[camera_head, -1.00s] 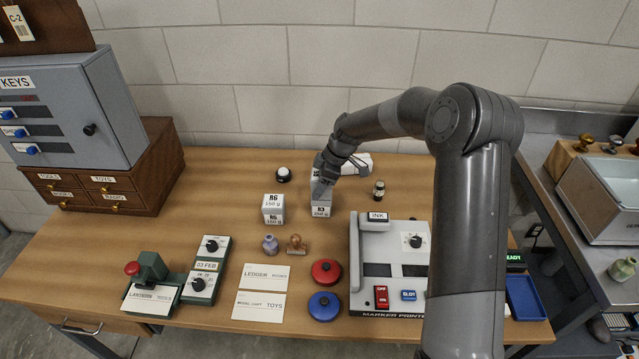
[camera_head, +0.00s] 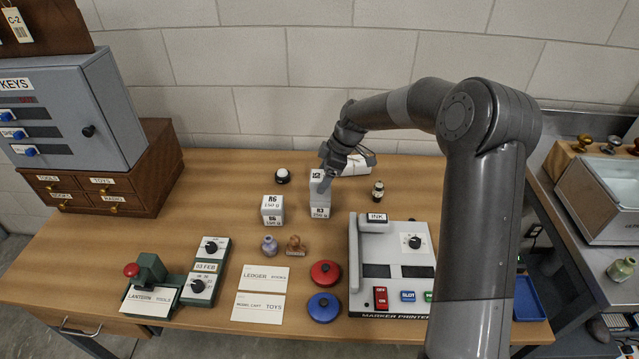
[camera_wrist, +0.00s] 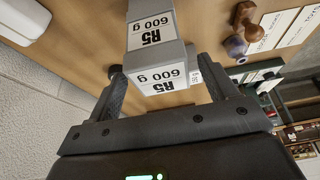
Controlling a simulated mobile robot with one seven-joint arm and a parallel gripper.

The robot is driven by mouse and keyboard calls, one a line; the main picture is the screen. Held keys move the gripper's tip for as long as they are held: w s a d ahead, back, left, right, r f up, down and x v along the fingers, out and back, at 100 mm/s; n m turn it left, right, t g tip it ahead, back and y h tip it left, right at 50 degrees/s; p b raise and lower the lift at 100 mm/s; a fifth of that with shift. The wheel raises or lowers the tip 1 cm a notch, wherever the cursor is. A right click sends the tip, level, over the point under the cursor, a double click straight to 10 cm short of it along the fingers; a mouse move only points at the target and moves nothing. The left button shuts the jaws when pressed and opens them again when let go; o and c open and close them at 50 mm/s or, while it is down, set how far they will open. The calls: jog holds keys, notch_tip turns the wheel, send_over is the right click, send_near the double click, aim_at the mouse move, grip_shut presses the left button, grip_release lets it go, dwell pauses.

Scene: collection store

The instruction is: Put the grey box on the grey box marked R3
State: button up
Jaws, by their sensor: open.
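A grey box with an R5 label (camera_head: 316,175) shows at the back middle of the table in the head view. A grey box marked R3 (camera_head: 320,211) shows directly below it there, its front label facing me. The two look in contact and lined up; my gripper and the angle hide part of the join. In the wrist view the R5 box (camera_wrist: 163,80) fills the space ahead of the jaws, with R5 600 g labels on two faces. My gripper (camera_head: 325,182) is open, its fingers (camera_wrist: 165,90) spread on either side of the R5 box, apparently not pressing it.
A white-labelled R6 box (camera_head: 272,208) stands just left. A small bottle (camera_head: 377,190) stands to the right, and a black-and-white round button (camera_head: 283,176) behind left. A stamp (camera_head: 295,245), a bottle (camera_head: 269,245) and a marker printer (camera_head: 395,270) are in front.

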jog(key=v, duration=0.8)
jog(key=s+d+r+m+t+h, duration=0.1)
jog(key=s+d+r+m+h, duration=0.1)
jog(key=s+d+r+m, duration=0.5)
jog(key=s+d+r+m+t+h, duration=0.1)
jog(key=s+r+t+h, duration=0.1)
jog(key=s+r, duration=0.65)
jog(key=s+d+f+m+t, duration=0.1)
jog(key=s+d+m, duration=0.2)
jog(key=s, duration=0.8)
jog(key=s+d+f+m+t, duration=0.1)
jog(key=s+d+m, duration=0.3)
jog(key=s+m, duration=0.3)
jog(key=s, duration=0.4)
jog(key=shift+s+f+t, duration=0.25)
jog(key=shift+f+t, duration=0.05)
